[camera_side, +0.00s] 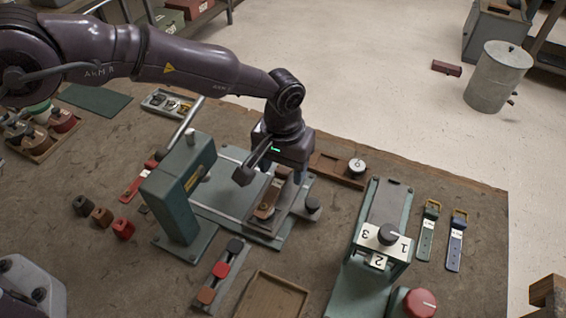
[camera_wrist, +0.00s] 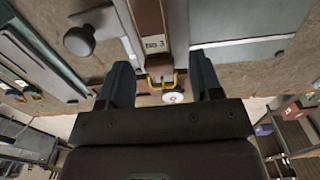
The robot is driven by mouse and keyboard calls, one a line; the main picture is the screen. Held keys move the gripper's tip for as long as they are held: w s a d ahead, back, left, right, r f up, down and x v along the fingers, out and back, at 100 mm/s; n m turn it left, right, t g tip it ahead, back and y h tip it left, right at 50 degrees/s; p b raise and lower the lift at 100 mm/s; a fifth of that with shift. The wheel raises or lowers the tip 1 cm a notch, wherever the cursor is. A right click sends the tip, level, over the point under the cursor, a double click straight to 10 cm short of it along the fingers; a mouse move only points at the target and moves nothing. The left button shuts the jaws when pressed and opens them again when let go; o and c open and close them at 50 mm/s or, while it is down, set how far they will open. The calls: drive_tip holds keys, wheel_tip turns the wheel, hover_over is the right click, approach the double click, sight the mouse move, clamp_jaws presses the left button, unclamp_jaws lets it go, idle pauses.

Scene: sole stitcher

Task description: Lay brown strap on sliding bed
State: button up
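A brown strap (camera_side: 266,205) with a white label lies along the grey sliding bed (camera_side: 262,228), beside the green stitcher (camera_side: 180,195). In the wrist view the strap (camera_wrist: 149,18) is seen lengthwise with its "NO.3" label, and its yellow buckle points toward my gripper. My gripper (camera_side: 288,177) is over the buckle end of the bed. In the wrist view its two fingers (camera_wrist: 160,66) are spread wide, one on each side of the buckle, with visible gaps. Whether the strap lies fully flat is hard to tell.
A wooden tray (camera_side: 328,163) with a white round piece is just behind my gripper. A black knob (camera_side: 312,203) stands at the bed's right side. A numbered selector (camera_side: 386,238) stands at right, near green (camera_side: 427,232) and blue (camera_side: 456,243) straps. A red strap (camera_side: 138,183) lies left.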

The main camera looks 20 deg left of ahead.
sight(283, 169)
drive_tip(key=shift+r, duration=0.1)
wheel_tip(283, 169, up, 12)
idle(0.6)
drive_tip(key=shift+r, duration=0.15)
drive_tip(key=s+a+r+t, duration=0.1)
drive_tip(key=s+a+r, duration=0.3)
drive_tip(key=a+r, duration=0.5)
drive_tip(key=s+a+r+t, duration=0.2)
drive_tip(key=s+a+r, duration=0.2)
drive_tip(key=a+r, duration=0.55)
drive_tip(key=s+a+t, duration=0.1)
drive_tip(key=s+a, duration=0.5)
drive_tip(key=s, duration=0.3)
drive_tip(key=s+a+f+t, duration=0.1)
drive_tip(key=s+a, duration=0.5)
drive_tip(key=s, duration=0.3)
drive_tip(key=shift+t, duration=0.3)
